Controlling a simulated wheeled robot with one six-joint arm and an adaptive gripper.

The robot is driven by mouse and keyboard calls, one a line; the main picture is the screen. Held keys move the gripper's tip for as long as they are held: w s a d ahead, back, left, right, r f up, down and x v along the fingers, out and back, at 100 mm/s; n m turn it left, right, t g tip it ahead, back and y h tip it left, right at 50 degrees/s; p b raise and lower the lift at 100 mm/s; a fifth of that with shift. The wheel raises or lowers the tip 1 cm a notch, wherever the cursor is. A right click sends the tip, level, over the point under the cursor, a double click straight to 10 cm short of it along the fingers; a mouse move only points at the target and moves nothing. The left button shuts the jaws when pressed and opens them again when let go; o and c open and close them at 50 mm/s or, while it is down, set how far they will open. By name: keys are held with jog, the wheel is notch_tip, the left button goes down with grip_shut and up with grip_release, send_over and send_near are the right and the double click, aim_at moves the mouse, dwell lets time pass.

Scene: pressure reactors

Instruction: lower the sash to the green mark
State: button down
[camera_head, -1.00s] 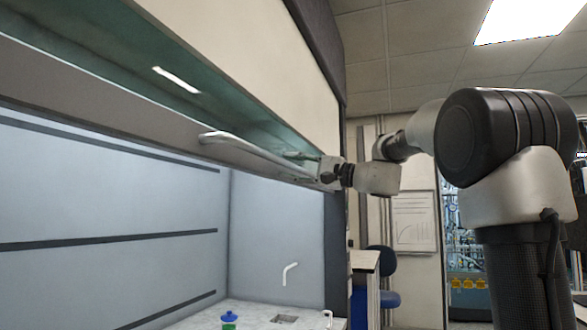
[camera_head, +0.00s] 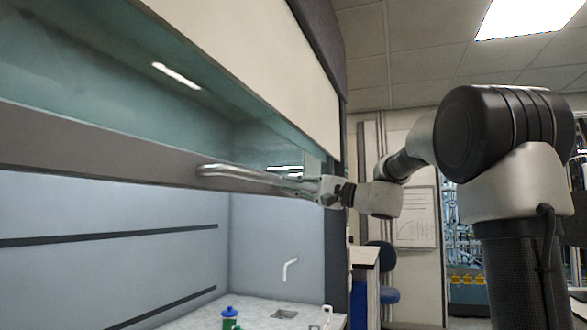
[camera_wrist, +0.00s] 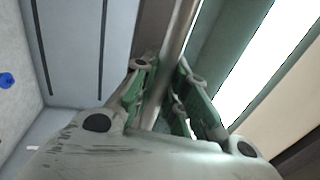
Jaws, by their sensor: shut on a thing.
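The sash shows in the head view as a glass pane with a grey lower frame (camera_head: 90,145) across the hood front, partly down, with the hood interior open below it. A silver bar handle (camera_head: 235,172) runs along the frame. My gripper (camera_head: 312,186) is at the handle's right end. In the wrist view my gripper's green-padded fingers (camera_wrist: 165,95) are on both sides of the handle bar (camera_wrist: 180,35), shut on it. I see no green mark on the hood frame in these frames.
Inside the hood, a green bottle with a blue cap (camera_head: 229,318) stands on the worktop (camera_head: 260,312), near a white tap (camera_head: 289,270). A blue chair (camera_head: 382,272) and a whiteboard (camera_head: 412,217) are behind my arm at the right.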

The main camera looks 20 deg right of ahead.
notch_tip(320, 180, down, 15)
jog(key=shift+r, duration=0.1)
dwell(0.3)
jog(key=c, duration=1.4)
grip_release()
jog(key=shift+s+d, duration=0.1)
jog(key=shift+d, duration=0.05)
jog(key=v, duration=1.1)
jog(key=shift+s+d, duration=0.25)
